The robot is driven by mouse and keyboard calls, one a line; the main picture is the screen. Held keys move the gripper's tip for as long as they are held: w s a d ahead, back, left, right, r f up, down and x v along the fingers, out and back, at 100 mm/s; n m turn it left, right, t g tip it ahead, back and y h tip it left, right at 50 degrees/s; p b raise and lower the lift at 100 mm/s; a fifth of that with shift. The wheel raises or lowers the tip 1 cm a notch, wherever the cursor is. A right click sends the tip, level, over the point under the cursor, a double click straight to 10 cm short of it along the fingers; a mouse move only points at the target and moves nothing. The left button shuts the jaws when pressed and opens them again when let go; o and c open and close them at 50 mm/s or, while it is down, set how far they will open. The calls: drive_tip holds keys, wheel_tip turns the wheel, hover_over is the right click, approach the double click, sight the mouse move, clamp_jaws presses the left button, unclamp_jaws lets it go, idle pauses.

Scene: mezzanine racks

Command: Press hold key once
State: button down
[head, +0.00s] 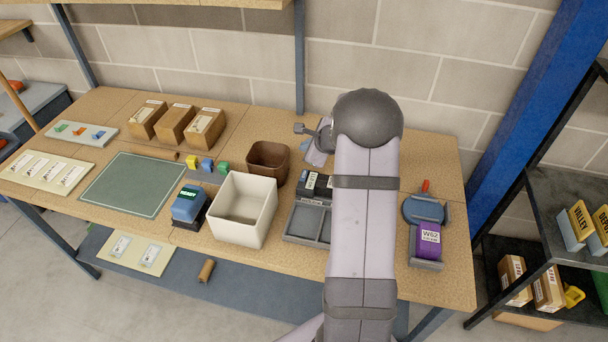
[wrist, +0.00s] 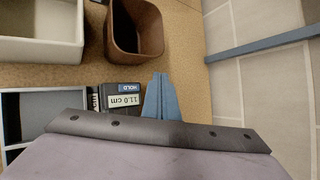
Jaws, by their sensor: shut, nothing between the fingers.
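A dark device (wrist: 121,101) shows in the wrist view with a light display reading 11.0 cm. Its blue key marked HOLD (wrist: 129,87) is on the side towards the brown bin. In the head view the device (head: 309,186) is partly hidden behind my arm. My gripper (wrist: 159,76) shows as two blue-grey fingers lying together, with nothing between them. They are beside the device, on its wall side, apart from the HOLD key in the picture. Their height above the table is hard to tell. In the head view my gripper (head: 305,147) is mostly hidden by the wrist.
A brown bin (head: 268,162) and a cream bin (head: 243,210) stand left of the device. A grey divided tray (head: 305,222) lies in front of it. A blue unit (head: 188,203) is further left. A purple box (head: 428,240) is at the right. The wall is close behind.

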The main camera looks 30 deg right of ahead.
drive_tip(key=b, duration=0.6)
hover_over(306, 179)
wheel_tip(306, 179, down, 8)
drive_tip(key=shift+r, duration=0.25)
drive_tip(key=shift+f+b, duration=0.65)
drive_tip(key=shift+b, duration=0.1)
drive_tip(key=shift+f+b, duration=0.9)
drive_tip(key=shift+b, duration=0.25)
idle(1.9)
idle(0.3)
drive_tip(key=shift+r+p, duration=0.65)
drive_tip(key=shift+r, duration=0.2)
drive_tip(key=shift+r, duration=0.1)
wheel_tip(306, 179, up, 5)
drive_tip(key=p, duration=0.4)
drive_tip(key=shift+a, duration=0.1)
idle(0.7)
